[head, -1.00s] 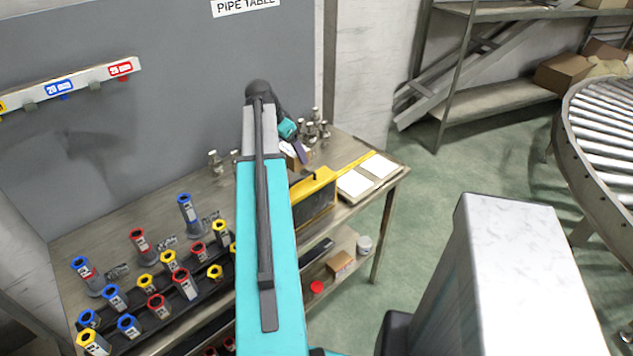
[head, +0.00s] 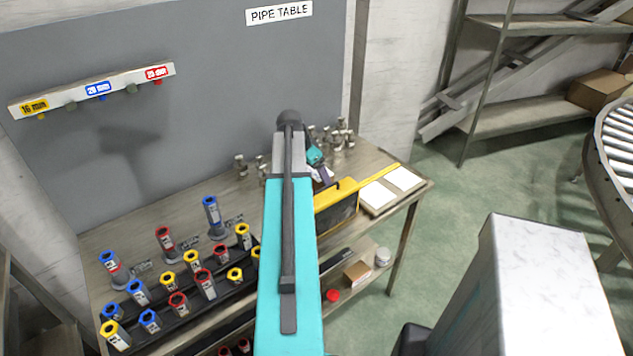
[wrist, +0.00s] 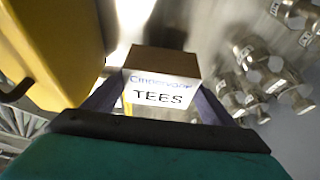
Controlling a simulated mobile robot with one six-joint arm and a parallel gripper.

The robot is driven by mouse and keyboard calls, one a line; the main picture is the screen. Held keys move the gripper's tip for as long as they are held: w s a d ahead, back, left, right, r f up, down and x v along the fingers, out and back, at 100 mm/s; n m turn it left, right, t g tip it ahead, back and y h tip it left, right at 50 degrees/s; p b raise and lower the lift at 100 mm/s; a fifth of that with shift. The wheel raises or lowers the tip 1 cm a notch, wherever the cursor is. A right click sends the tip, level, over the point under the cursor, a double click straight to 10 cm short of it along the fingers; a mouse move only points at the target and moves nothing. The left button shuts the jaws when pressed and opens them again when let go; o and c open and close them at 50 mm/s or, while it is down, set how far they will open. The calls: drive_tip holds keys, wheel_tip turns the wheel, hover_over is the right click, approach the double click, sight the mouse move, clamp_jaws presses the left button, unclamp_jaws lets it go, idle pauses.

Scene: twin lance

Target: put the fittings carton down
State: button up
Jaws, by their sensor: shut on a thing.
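The fittings carton (wrist: 165,62) is a small brown box with a white label reading "TEES", seen in the wrist view. My gripper (wrist: 160,90) is shut on it, one dark finger along each side. In the head view my gripper (head: 318,165) is over the back right part of the pipe table (head: 225,187), partly behind my own arm, which hides most of the carton there. I cannot tell whether the carton touches the tabletop.
Several metal fittings (wrist: 258,75) stand close right of the carton. A yellow case (wrist: 55,45) is close on the left. A rack of coloured pipe pieces (head: 190,290) fills the front left.

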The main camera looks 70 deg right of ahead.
idle(0.3)
drive_tip(key=shift+f+p, duration=0.4)
drive_tip(key=shift+f, duration=1.45)
drive_tip(key=shift+f, duration=0.15)
drive_tip(key=o, duration=1.3)
drive_tip(key=shift+c, duration=0.2)
drive_tip(key=shift+r, duration=0.2)
drive_tip(key=b+v, duration=0.2)
drive_tip(key=v, duration=1)
drive_tip(key=shift+a+f, duration=0.1)
